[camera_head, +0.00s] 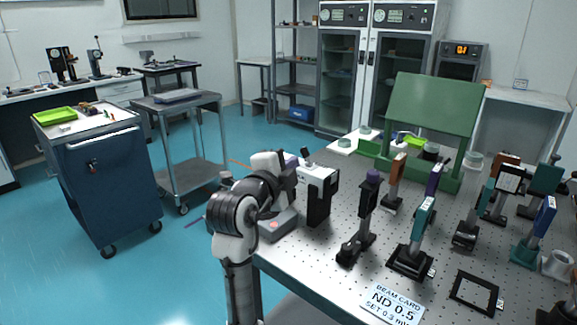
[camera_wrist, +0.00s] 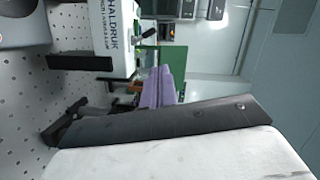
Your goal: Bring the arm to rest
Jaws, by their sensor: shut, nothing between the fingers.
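My arm is bent over the near left edge of the optical table (camera_head: 296,262). My gripper (camera_head: 291,160) is raised beside a white and black boxed instrument (camera_head: 318,180), left of it in the head view. In the wrist view, the purple fingers of my gripper (camera_wrist: 155,72) lie side by side, shut, with nothing seen between them. The white instrument with dark lettering (camera_wrist: 112,30) shows sideways near them. I cannot tell the exact gap between the fingers and the instrument.
A grey box with a red button (camera_head: 278,226) sits below my arm. A purple-topped mount (camera_head: 371,188), several other mounts, a green panel (camera_head: 433,115) and a beam card (camera_head: 392,304) occupy the table.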

